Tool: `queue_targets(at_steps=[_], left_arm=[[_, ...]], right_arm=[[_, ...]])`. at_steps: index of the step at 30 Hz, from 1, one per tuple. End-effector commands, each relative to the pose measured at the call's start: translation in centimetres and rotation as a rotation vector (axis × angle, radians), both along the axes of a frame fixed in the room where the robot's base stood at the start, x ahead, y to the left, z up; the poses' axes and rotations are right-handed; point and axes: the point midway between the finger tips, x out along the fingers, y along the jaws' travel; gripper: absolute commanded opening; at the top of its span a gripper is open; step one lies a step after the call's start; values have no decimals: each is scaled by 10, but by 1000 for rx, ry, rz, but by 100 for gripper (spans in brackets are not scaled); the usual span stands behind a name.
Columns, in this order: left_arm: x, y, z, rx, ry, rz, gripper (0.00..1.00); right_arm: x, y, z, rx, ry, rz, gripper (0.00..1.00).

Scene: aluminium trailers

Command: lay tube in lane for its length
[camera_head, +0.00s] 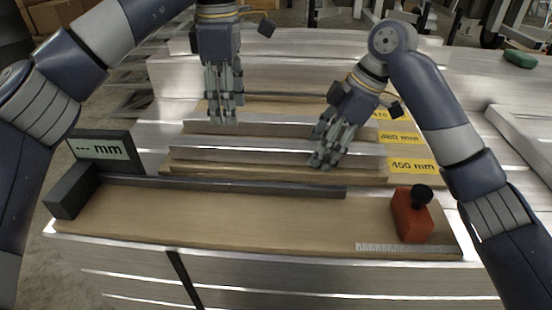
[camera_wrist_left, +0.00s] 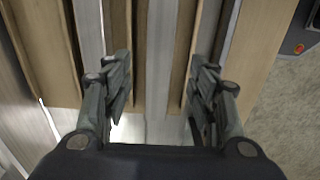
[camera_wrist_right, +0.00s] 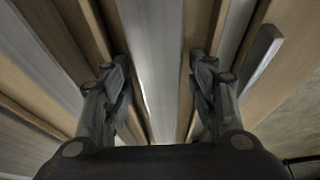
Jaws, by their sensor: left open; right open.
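Several wooden lanes with raised rails (camera_head: 270,174) lie across the bench, with yellow labels at their right ends. The nearest label (camera_head: 412,167) reads 450 mm and the one behind it reads 480 mm. My left gripper (camera_head: 226,122) is open above the left part of the lanes. My right gripper (camera_head: 321,164) is open above their right part. A pale metal strip runs between the open fingers in the left wrist view (camera_wrist_left: 159,60) and the right wrist view (camera_wrist_right: 156,60). I cannot tell whether it is the tube or bare aluminium between rails.
In front is a wooden measuring board (camera_head: 240,215) with a dark stop block (camera_head: 70,197), a long grey bar (camera_head: 250,185), and a red block with black knob (camera_head: 411,215). The display (camera_head: 100,149) shows dashes and mm. A green object (camera_head: 520,60) lies far right.

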Motion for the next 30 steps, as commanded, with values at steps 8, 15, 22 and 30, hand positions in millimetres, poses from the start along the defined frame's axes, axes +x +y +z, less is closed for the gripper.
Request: queue_targets(at_steps=[8,15,22,30], left_arm=[[0,0,21,1,0,0,53],[0,0,22,0,1,0,53],[0,0,22,0,1,0,53],[0,0,22,0,1,0,53]], right_arm=[[0,-1,2,0,-1,0,53],[1,-15,36,0,-4,-3,53],[1,-34,81,-1,-3,-3,53],[0,-45,108,0,-1,0,53]])
